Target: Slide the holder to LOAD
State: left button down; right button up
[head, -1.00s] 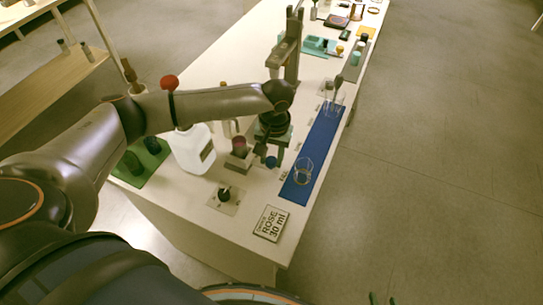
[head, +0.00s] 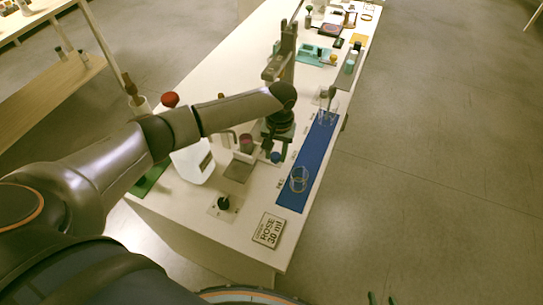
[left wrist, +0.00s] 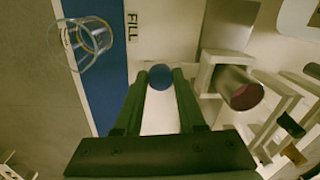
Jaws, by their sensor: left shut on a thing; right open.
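The holder (head: 243,155) is a small pale block carrying a cup with a dark red top (head: 246,143). It stands on a grey track (head: 237,171), whose near part is bare. In the left wrist view the cup (left wrist: 240,90) lies right of my fingers. My left gripper (head: 273,152) is shut on the blue knob (head: 276,158) beside the holder; the knob (left wrist: 160,77) shows between the fingertips in the left wrist view. A FILL label (left wrist: 132,25) is at the mat's edge. I cannot read a LOAD label. My right gripper (head: 381,299) is open and empty at the bottom edge.
A blue mat (head: 309,165) with glass beakers (head: 299,180) runs along the table's right side. A white jug (head: 190,163) stands left of the track. A black knob (head: 224,203) and a ROSE 30 ml card (head: 268,230) are nearer. A tall stand (head: 288,50) rises behind.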

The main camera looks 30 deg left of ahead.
pick_arm(q)
jog(key=w+b, duration=0.1)
jog(key=w, duration=0.1)
jog(key=w+b, duration=0.1)
jog(key=w, duration=0.2)
jog(key=shift+a+f, duration=0.1)
jog(key=shift+a, duration=0.1)
jog(key=shift+w+b, duration=0.55)
jog(key=shift+b, duration=0.05)
jog(key=shift+a, duration=0.1)
jog(key=c, duration=0.5)
grip_release()
jog(key=shift+s, duration=0.1)
notch_tip(320, 180, up, 13)
jog(key=p, duration=0.1)
jog(key=shift+d, duration=0.4)
jog(key=shift+f, duration=0.2)
